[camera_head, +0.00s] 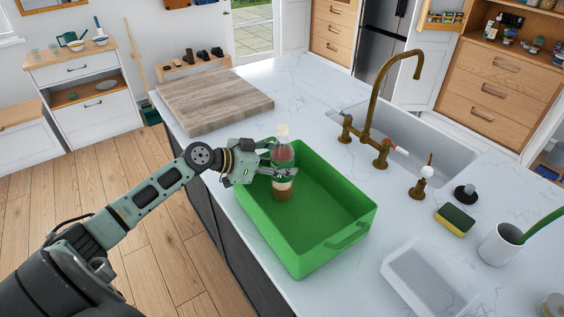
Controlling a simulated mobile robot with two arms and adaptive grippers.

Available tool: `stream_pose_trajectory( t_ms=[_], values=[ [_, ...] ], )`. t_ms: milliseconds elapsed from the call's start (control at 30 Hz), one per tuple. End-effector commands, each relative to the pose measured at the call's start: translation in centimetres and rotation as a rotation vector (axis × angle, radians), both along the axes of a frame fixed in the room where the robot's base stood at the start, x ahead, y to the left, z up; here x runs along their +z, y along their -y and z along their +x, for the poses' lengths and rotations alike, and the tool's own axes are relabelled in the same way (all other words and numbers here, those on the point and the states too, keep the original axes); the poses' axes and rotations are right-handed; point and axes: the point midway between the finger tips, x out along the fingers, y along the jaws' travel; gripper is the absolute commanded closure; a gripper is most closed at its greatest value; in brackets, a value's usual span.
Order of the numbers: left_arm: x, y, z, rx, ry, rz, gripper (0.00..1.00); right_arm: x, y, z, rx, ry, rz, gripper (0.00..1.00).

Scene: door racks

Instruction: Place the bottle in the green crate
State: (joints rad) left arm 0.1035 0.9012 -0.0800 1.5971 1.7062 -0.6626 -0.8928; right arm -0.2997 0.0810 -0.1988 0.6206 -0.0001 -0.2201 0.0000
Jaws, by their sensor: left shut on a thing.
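The bottle's top stands above the rim. I cannot tell whether its base touches the crate floor. The rest of the crate looks empty. My right gripper is not in view.
A wooden board (214,101) lies behind the crate. A sink with a brass faucet (375,105) is at the back right. A sponge (455,220), a clear container (428,280) and a white mug (499,243) stand to the right. The counter's left edge runs close beside the crate.

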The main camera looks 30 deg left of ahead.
Motion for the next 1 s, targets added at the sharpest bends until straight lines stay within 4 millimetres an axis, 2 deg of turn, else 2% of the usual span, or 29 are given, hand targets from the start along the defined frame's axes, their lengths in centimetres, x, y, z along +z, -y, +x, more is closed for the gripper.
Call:
stream_pose_trajectory(
  t_ms=[67, 100, 267, 700, 1000],
  values=[
    [-0.1, 0.0, 0.1, 0.001, 0.006, -0.001, 0.98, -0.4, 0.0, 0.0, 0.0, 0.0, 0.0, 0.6],
    [-0.1, 0.0, 0.0, 0.0, 0.0, 0.001, 0.47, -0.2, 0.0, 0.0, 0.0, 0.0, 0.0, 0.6],
    [-0.1, 0.0, 0.0, 0.0, 0.0, 0.0, 0.33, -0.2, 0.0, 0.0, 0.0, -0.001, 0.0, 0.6],
    [0.2, -0.1, -0.1, 0.001, -0.001, 0.001, 0.32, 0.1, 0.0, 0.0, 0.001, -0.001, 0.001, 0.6],
    [1.3, -2.4, -3.7, 0.001, -0.004, 0.002, 0.32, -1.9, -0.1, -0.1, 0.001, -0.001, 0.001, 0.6]
  ],
)
